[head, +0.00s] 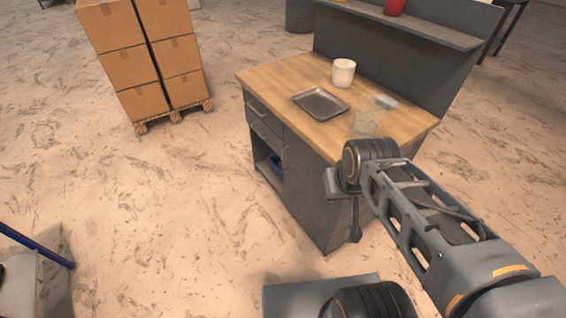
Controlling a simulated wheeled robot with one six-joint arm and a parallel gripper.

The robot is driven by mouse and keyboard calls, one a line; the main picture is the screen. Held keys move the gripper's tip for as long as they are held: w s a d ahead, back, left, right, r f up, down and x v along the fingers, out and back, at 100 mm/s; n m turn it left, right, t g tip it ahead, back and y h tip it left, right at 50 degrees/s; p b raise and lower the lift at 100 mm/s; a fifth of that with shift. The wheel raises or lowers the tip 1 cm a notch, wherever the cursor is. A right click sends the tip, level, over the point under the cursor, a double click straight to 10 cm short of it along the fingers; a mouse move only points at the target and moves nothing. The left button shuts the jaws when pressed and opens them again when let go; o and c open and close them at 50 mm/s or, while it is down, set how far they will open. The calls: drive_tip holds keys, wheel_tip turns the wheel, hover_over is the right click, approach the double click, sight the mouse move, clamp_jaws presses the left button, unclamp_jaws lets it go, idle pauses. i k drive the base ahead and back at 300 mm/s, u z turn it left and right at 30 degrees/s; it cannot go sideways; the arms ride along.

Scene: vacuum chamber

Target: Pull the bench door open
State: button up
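The bench (300,83) has a wooden top and a dark grey body. Its front faces the lower left. The grey bench door (312,192) is the right part of that front and looks shut. A light upright handle (285,158) sits near its left edge. My gripper (354,232) hangs from my wrist, in front of the bench's near corner, to the right of the handle and apart from it in the picture. My wrist hides part of the near corner. The gap between the fingers does not show clearly.
Drawers (257,108) and an open shelf with a blue thing (275,162) are left of the door. A tray (320,103), white cup (343,72) and clear container (370,115) stand on top. Stacked boxes (145,60) stand back left. The floor left of the bench is clear.

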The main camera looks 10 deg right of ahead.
sight(302, 167)
drive_tip(key=u, duration=0.85)
drive_tip(key=i, duration=1.1)
drive_tip(key=u, duration=0.7)
